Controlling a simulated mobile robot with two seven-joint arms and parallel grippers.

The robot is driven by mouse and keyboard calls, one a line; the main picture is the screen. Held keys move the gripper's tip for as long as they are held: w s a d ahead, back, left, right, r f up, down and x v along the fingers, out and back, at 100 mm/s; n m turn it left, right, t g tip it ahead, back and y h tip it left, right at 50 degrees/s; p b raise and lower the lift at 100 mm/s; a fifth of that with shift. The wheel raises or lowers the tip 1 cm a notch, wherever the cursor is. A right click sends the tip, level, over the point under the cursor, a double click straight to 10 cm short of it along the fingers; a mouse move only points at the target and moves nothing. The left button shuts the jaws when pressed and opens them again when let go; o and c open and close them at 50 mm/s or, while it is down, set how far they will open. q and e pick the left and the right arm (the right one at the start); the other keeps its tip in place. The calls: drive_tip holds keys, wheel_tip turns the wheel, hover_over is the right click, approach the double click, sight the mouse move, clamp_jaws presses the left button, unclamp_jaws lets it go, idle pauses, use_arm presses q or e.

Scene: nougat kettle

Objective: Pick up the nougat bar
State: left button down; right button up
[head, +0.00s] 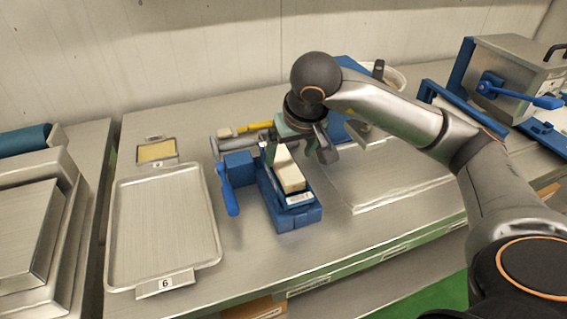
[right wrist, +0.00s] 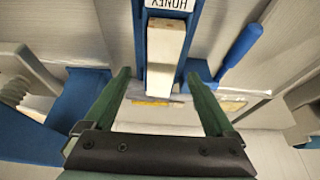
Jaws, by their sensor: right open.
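The nougat bar (head: 290,174) is a cream-white block lying lengthwise in a blue holder (head: 291,217) on the steel table. In the right wrist view the bar (right wrist: 164,52) points toward the gripper, with a white printed label beyond its far end. My right gripper (head: 289,149) is at the far end of the bar in the head view. In the right wrist view its two green fingers (right wrist: 158,82) are apart, one to each side of the bar's line, with nothing held. I cannot tell the exact height of the fingertips over the bar. My left gripper is not in view.
A blue lever (head: 228,190) stands left of the holder. An empty metal tray (head: 163,232) marked 6 lies further left, with a small yellow-filled tray (head: 156,151) behind it. A steel machine with a blue handle (head: 520,95) is at the right.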

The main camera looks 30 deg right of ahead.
sight(285, 164)
drive_tip(key=x, duration=0.4)
drive_tip(key=shift+a, duration=0.15)
clamp_jaws()
idle(0.5)
